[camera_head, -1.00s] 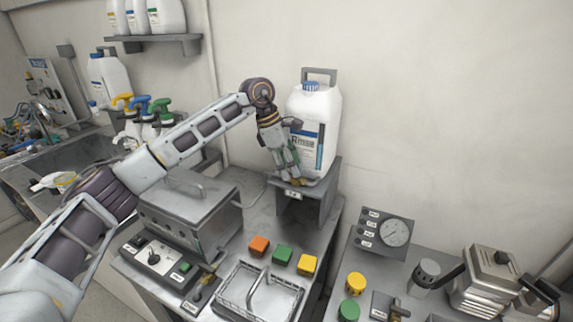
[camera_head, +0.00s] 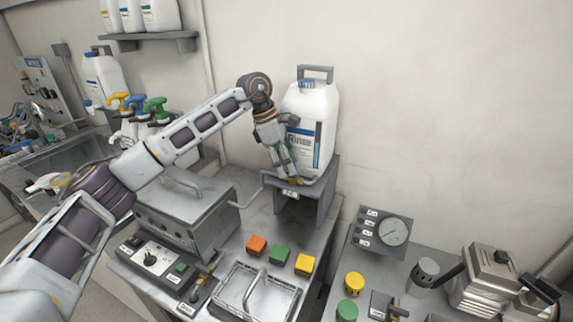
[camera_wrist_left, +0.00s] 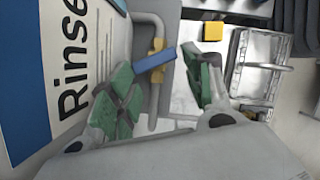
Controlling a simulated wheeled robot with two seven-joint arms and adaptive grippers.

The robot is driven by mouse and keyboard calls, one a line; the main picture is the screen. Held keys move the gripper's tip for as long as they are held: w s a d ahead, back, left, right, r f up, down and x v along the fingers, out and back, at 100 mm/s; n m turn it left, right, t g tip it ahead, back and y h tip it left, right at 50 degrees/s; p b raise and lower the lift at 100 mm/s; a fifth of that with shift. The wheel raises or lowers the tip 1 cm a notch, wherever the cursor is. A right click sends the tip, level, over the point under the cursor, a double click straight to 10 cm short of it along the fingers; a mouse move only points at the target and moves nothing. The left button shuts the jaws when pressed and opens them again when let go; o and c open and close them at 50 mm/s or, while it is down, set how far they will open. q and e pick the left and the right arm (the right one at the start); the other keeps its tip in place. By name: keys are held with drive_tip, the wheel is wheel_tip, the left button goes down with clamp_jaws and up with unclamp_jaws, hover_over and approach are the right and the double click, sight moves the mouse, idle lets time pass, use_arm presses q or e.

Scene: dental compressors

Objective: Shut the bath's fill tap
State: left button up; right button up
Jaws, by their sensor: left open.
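The tap is a brass valve (camera_wrist_left: 157,46) with a blue lever (camera_wrist_left: 154,62) on a grey pipe beside the Rinse jug, in the left wrist view. The lever lies slantwise across the pipe. My left gripper (camera_wrist_left: 163,85) is open, its green fingers on either side of the lever, without a clear grip on it. In the head view my left gripper (camera_head: 290,168) reaches down in front of the white Rinse jug (camera_head: 320,105) and largely hides the tap. The grey bath (camera_head: 178,222) stands to the left, lid down. My right gripper is out of view.
The jug stands on a grey stand (camera_head: 310,205) against the wall. A gauge panel (camera_head: 382,232) stands at right.

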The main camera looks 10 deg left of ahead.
use_arm(q)
drive_tip(key=v, duration=0.7)
drive_tip(key=shift+s+r, duration=0.3)
drive_tip(key=shift+r, duration=0.05)
drive_tip(key=shift+a, duration=0.15)
